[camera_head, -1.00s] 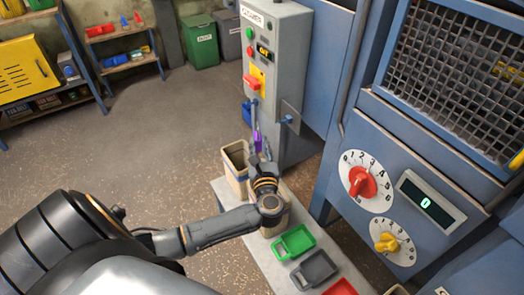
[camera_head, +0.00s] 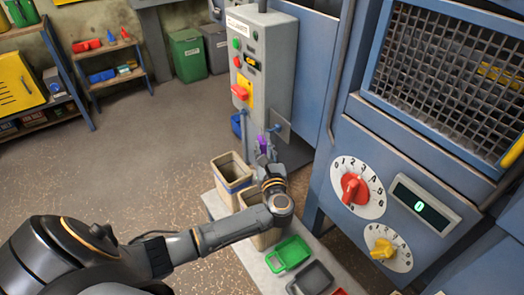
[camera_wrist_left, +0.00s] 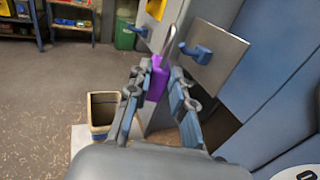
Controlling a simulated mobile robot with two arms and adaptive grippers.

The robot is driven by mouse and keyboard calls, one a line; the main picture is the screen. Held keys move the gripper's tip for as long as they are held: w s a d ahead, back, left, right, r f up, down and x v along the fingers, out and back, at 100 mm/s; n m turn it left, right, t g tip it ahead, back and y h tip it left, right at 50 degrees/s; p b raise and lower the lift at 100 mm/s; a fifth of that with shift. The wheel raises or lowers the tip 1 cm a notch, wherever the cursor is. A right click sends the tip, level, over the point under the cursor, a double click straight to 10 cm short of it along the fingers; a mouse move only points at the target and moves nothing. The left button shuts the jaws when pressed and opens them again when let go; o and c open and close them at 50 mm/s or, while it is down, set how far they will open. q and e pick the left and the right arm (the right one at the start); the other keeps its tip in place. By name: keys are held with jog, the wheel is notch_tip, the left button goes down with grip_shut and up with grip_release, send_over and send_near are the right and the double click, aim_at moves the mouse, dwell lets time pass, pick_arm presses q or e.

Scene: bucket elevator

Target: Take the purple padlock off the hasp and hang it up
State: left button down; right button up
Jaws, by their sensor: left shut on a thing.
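The purple padlock (camera_head: 263,145) is between the fingertips of my left gripper (camera_head: 266,160), which is shut on it. In the left wrist view the padlock (camera_wrist_left: 156,82) is slightly tilted, with its silver shackle pointing up. I cannot tell whether the shackle is open. A blue hook (camera_head: 275,128) on a grey plate is just up and right of the padlock; the hook also shows in the left wrist view (camera_wrist_left: 198,52), apart from the padlock. A blue fitting (camera_head: 243,113), perhaps the hasp, is on the grey cabinet to the left. My right gripper is out of view.
The grey control cabinet (camera_head: 268,55) stands behind the padlock. The blue machine with dials (camera_head: 357,193) is at right. The floor at left is clear.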

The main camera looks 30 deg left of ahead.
pick_arm(q)
jog(key=shift+r, duration=0.1)
jog(key=shift+b, duration=0.3)
dwell(0.4)
jog(key=shift+w, duration=0.15)
jog(key=shift+w+d, duration=0.1)
jog(key=shift+w, duration=0.05)
jog(key=shift+w+d+b, duration=0.3)
jog(key=shift+w+b, duration=0.3)
jog(key=shift+w, duration=0.1)
jog(key=shift+w+d+b, duration=0.3)
jog(key=shift+w+b, duration=0.3)
jog(key=shift+w, duration=0.1)
jog(key=shift+f, duration=0.2)
jog(key=shift+f+b, duration=0.3)
jog(key=shift+b, duration=0.15)
jog(key=shift+f+b, duration=0.35)
jog(key=shift+b, duration=0.05)
